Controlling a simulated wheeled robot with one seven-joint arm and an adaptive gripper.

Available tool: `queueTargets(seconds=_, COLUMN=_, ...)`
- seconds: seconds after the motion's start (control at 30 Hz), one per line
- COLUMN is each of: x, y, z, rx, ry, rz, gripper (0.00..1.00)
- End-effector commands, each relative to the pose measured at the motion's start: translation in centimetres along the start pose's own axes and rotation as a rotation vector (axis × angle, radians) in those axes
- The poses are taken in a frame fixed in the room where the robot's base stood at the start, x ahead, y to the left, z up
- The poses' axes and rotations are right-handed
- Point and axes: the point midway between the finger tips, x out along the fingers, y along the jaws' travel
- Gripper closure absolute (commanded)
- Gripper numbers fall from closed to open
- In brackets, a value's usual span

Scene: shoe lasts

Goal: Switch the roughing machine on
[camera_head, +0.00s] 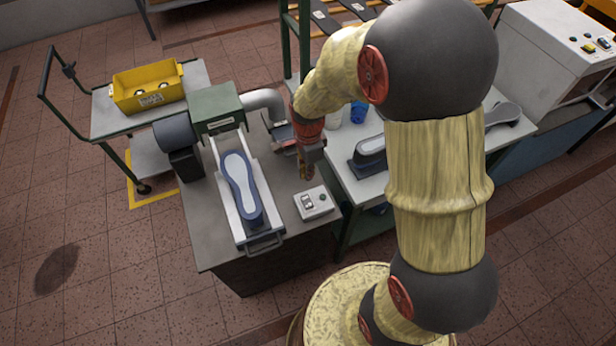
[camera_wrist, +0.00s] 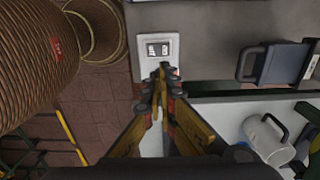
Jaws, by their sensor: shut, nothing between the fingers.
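The roughing machine has a green housing (camera_head: 215,108), a dark motor (camera_head: 176,132) and a grey duct on a grey bench. A pale sled (camera_head: 264,207) with a front handle carries a blue-edged shoe last (camera_head: 240,186). A light grey switch box (camera_head: 314,203) stands on the bench right of the sled, with a switch and a small round green spot on top. My gripper (camera_head: 306,174) is shut and empty, above and just behind the box. Its fingertips (camera_wrist: 162,72) overlap the box's edge in the wrist view; contact cannot be told.
A white table (camera_head: 352,191) right of the bench holds a dark last-shaped piece (camera_head: 369,155) and a blue cup (camera_head: 358,112). A cart with a yellow bin (camera_head: 147,87) stands at left. A large white machine (camera_head: 555,50) is at the right. Open tiled floor lies front left.

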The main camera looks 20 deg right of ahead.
Motion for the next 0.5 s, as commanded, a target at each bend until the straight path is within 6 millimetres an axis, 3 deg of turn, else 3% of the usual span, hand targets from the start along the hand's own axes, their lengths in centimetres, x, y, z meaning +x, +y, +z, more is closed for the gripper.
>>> queueTargets(seconds=0.5, x=-1.11, y=0.31, z=0.17, rx=-0.004, ry=0.0, rz=0.011, gripper=1.0)
